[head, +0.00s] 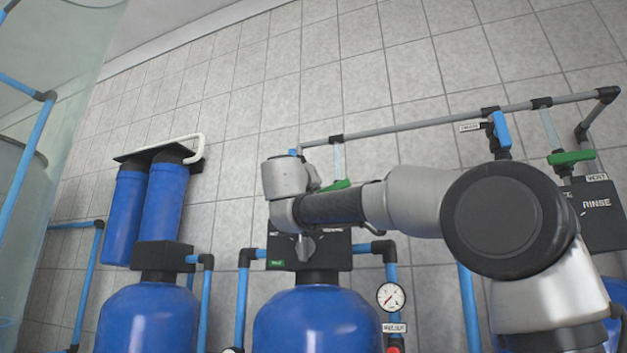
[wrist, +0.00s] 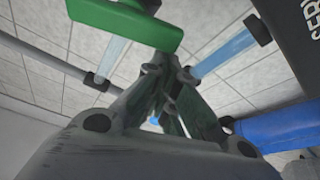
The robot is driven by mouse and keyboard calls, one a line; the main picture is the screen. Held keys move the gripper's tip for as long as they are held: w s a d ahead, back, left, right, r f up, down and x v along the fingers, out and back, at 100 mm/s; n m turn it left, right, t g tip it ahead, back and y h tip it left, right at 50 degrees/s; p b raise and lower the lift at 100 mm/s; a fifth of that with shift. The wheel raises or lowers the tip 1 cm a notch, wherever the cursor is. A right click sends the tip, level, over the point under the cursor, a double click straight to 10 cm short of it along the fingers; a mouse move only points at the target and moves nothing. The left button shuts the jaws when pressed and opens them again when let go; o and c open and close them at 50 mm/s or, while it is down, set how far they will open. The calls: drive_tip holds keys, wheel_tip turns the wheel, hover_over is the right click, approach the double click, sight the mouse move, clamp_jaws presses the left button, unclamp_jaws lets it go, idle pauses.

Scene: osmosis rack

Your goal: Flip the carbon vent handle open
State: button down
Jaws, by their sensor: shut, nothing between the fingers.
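A green vent handle (head: 336,186) sits beside my wrist in the head view, at the foot of a pale blue tube above the middle blue tank. I take it for the carbon vent handle; no label shows on it. It lies nearly level, across the tube. In the wrist view the green handle (wrist: 128,22) is large at the top, just beyond my fingertips. My gripper (wrist: 166,72) is shut and empty, its fingers pointing toward the handle. Whether they touch it I cannot tell. In the head view my wrist hides most of the gripper.
A grey pipe (head: 430,119) runs along the tiled wall above. Another green handle (head: 571,157) sits at right near a VENT label, and a blue handle (head: 501,129) stands beside it. The middle tank (head: 315,322) has a black valve head and a gauge (head: 391,296).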

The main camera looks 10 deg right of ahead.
wheel_tip(320, 180, down, 6)
drive_tip(key=s+d+n+g+y, duration=0.1)
drive_tip(key=n+y, duration=0.4)
drive_tip(key=n, duration=1)
drive_tip(key=shift+d, duration=0.25)
